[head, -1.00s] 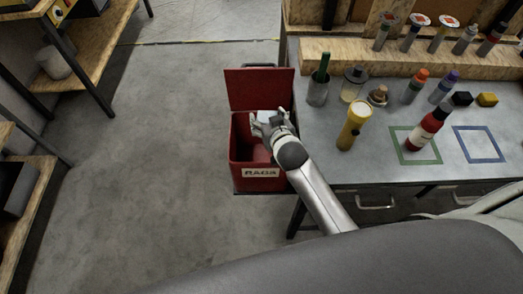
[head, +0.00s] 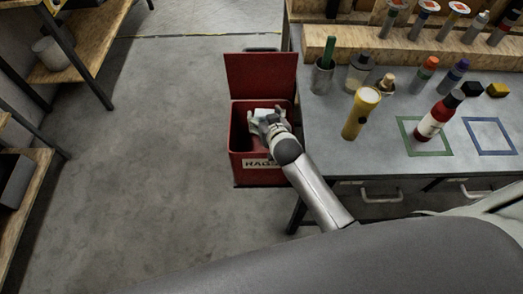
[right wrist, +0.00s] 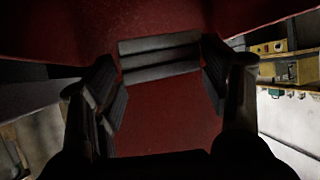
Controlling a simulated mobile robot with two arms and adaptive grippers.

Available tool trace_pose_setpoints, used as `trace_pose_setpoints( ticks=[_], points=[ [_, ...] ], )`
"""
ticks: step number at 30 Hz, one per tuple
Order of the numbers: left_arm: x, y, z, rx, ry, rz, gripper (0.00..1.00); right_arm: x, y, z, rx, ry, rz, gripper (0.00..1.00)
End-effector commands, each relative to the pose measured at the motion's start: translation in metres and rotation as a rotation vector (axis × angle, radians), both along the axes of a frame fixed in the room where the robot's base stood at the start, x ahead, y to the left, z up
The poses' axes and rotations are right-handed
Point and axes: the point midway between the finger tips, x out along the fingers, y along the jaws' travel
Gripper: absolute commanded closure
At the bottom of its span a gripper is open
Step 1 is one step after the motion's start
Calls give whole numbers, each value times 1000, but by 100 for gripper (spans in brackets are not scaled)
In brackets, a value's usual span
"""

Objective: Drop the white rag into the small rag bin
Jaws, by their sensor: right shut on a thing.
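The white rag (head: 263,115) shows as a small pale bundle at the fingertips of my right gripper (head: 267,121), which is shut on it. The gripper is above the open mouth of the red rag bin (head: 237,165); in the head view I cannot tell exactly how deep it reaches. The bin's lid (head: 261,76) stands raised at the back, and a label is on its front, partly hidden by my arm. In the right wrist view, a grey layered piece that looks like the folded rag (right wrist: 160,57) lies between the fingers (right wrist: 160,85), with red bin surfaces around it. My left gripper is not in view.
A grey workbench (head: 375,150) stands right beside the bin, with a yellow flashlight (head: 361,112) and a red-and-white bottle (head: 437,117) near its front. Wooden shelves (head: 95,45) stand at the far left. The floor (head: 140,180) left of the bin is clear.

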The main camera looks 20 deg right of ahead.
Motion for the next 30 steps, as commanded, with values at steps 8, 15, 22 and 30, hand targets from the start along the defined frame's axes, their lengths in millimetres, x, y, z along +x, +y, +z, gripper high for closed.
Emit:
trace_pose_setpoints(
  ticks=[8, 15, 22, 30],
  points=[
    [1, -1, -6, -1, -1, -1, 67, 0, 0, -5, -1, -2, 0, 55],
    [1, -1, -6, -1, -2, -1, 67, 0, 0, -5, -1, -1, 0, 13],
    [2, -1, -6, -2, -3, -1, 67, 0, 0, -5, -1, -1, 0, 6],
    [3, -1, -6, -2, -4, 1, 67, -3, 0, -4, 0, 0, 0, 6]
  ],
)
